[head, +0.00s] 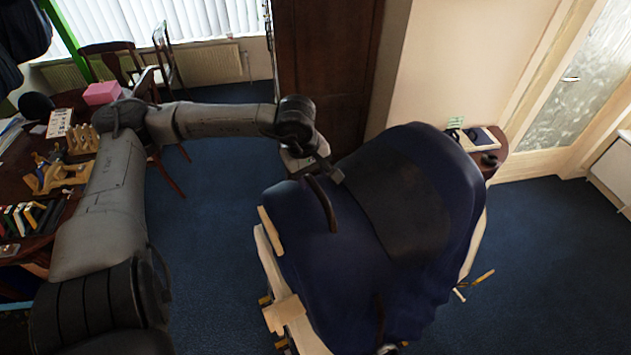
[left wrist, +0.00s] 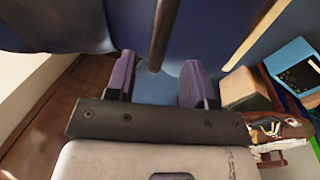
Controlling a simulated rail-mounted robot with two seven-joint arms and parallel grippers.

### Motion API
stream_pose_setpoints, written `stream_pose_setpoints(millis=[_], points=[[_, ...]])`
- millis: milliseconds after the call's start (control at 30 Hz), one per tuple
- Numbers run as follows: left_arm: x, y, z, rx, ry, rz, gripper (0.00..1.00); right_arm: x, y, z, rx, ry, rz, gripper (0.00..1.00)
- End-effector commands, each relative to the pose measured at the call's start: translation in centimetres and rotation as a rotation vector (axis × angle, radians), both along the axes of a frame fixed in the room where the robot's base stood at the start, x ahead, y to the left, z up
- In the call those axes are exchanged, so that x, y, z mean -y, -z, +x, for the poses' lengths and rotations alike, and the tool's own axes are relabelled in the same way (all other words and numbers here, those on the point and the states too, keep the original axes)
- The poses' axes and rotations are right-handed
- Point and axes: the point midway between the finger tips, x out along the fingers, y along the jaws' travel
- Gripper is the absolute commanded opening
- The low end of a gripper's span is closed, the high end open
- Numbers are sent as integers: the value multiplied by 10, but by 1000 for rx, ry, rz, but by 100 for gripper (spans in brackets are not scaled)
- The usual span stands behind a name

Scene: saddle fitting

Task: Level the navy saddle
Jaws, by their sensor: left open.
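The navy saddle (head: 315,255) is a large draped shape at the centre right of the head view, with a darker panel (head: 415,195) across it. It lies over a pale wooden stand (head: 290,315). In the head view it looks slanted, but I cannot tell its exact tilt. A dark curved strip (head: 325,203) stands out on its left side. My left gripper (head: 332,178) is at its upper left side. In the left wrist view, the purple fingers (left wrist: 158,80) are apart, with a brown bar (left wrist: 163,35) just beyond the gap. I cannot tell whether they touch. My right gripper is out of view.
A cluttered desk (head: 35,235) with a pink box (head: 102,93) stands at the left. A dark cabinet (head: 325,65) is behind the saddle. A small round table (head: 498,150) stands close behind its right side. Blue carpet (head: 555,260) is clear at the right.

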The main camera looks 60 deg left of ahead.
Motion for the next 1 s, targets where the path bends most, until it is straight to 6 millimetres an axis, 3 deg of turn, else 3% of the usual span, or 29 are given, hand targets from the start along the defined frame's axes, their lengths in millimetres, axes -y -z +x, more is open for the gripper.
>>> stream_pose_setpoints(millis=[100,400,1000], points=[[-1,18,2,-5,2,9,48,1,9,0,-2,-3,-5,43],[-1,39,7,-3,-2,4,48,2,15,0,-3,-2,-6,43],[0,47,9,1,0,1,48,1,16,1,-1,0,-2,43]])
